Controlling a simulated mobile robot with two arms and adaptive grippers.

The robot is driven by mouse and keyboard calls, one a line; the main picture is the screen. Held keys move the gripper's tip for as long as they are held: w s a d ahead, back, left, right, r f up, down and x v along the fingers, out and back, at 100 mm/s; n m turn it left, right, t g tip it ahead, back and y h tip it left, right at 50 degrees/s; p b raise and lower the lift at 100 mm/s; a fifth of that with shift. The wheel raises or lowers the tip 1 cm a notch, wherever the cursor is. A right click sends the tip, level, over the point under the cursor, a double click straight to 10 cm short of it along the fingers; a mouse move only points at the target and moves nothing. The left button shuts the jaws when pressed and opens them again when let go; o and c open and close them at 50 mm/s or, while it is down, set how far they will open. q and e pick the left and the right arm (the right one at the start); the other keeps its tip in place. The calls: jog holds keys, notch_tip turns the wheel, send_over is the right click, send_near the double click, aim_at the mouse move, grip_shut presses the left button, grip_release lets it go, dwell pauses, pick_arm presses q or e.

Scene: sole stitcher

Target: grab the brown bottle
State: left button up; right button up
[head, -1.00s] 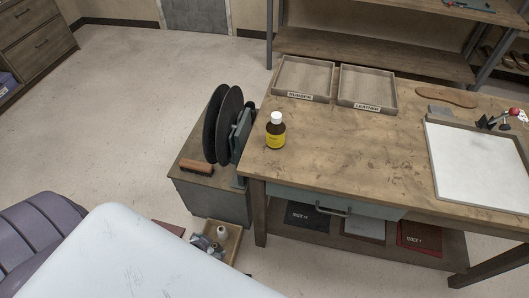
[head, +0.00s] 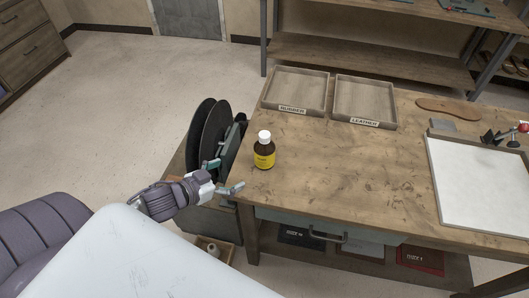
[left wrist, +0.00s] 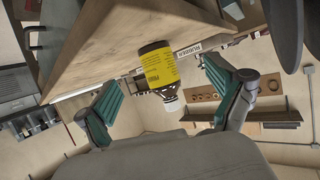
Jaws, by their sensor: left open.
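The brown bottle (head: 264,152) has a white cap and a yellow label. It stands upright on the left end of the wooden workbench (head: 330,185), near its edge. My left gripper (head: 224,176) is open and empty, to the left of the bottle in the head view, at the bench's left edge. In the left wrist view the bottle (left wrist: 158,70) appears upside down, ahead of and between the open green-padded fingers (left wrist: 165,93), apart from them. My right gripper is not in view.
Black sanding wheels (head: 215,135) stand just left of the bench, close behind my left gripper. Trays labelled rubber (head: 293,108) and leather (head: 364,121) lie at the back of the bench. A white board (head: 480,180) lies at right. The bench middle is clear.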

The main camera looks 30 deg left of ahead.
aim_at(256, 155)
pick_arm(q)
jog(key=r+m+h, duration=0.1)
jog(key=a+r+h, duration=0.1)
jog(key=h, duration=0.1)
jog(key=shift+w+a+r+m, duration=0.15)
jog(key=shift+w+a+m, duration=0.15)
jog(key=shift+w+m, duration=0.1)
jog(key=shift+r+h, duration=0.2)
jog(key=shift+h, duration=0.1)
jog(key=shift+w, duration=0.2)
jog(key=x, duration=0.8)
jog(key=shift+d+r, duration=0.1)
jog(key=shift+d, duration=0.05)
jog(key=x, duration=0.3)
jog(key=p+x, duration=0.1)
jog(key=shift+w+d+r, duration=0.2)
jog(key=shift+w+r, duration=0.05)
jog(key=shift+w, duration=0.15)
jog(key=shift+w+d+f, duration=0.15)
jog(key=shift+w, duration=0.1)
